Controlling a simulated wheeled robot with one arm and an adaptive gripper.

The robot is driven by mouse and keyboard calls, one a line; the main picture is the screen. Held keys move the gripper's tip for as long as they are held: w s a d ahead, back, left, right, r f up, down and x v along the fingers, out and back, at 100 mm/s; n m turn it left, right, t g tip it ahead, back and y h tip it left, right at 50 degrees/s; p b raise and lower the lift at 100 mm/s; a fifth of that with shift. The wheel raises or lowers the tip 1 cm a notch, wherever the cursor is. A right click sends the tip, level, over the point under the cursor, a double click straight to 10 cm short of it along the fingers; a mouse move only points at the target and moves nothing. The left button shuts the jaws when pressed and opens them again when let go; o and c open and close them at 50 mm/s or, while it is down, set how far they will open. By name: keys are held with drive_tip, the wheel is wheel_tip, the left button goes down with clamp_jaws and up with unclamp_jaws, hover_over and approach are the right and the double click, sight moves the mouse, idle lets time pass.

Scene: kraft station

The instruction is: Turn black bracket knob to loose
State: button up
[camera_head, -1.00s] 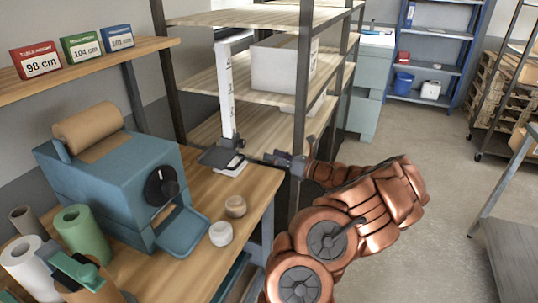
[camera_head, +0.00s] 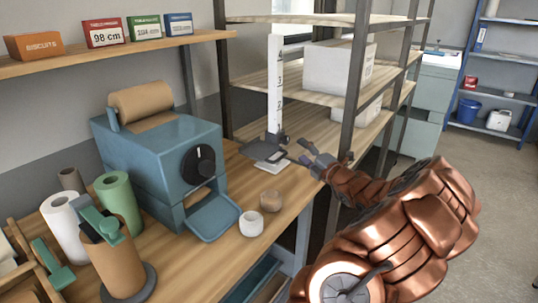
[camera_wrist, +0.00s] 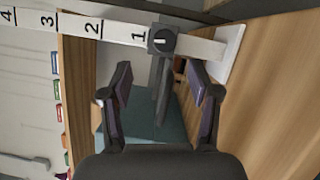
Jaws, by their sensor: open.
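A white upright ruler stand (camera_head: 275,85) with a flat base stands on the wooden bench; its numbered scale also shows in the wrist view (camera_wrist: 93,27). A black bracket (camera_head: 272,146) sits low on the ruler. In the wrist view the bracket's round black knob (camera_wrist: 162,41) carries a white pointer line, lying roughly sideways in the picture. My gripper (camera_head: 308,152) is just right of the stand. In the wrist view my gripper (camera_wrist: 160,80) is open and empty, with the knob beyond and between its fingertips, apart from them. The bracket's dark plate (camera_wrist: 162,92) extends toward me between the fingers.
A blue dispenser (camera_head: 165,150) with a black dial stands left on the bench. Two small rolls (camera_head: 251,223) lie near the bench front. A metal rack (camera_head: 355,90) rises behind my arm. Paper rolls (camera_head: 118,205) fill the bench's left end.

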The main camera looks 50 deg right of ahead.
sight(287, 141)
drive_tip(key=shift+m, duration=0.7)
drive_tip(key=shift+f+p+x, duration=0.15)
drive_tip(key=shift+p+x, duration=0.1)
drive_tip(key=shift+x, duration=1.7)
drive_tip(key=shift+f+p+x, duration=0.2)
drive_tip(key=shift+p+x, duration=0.05)
drive_tip(key=shift+x, duration=1.65)
drive_tip(key=c, duration=1.2)
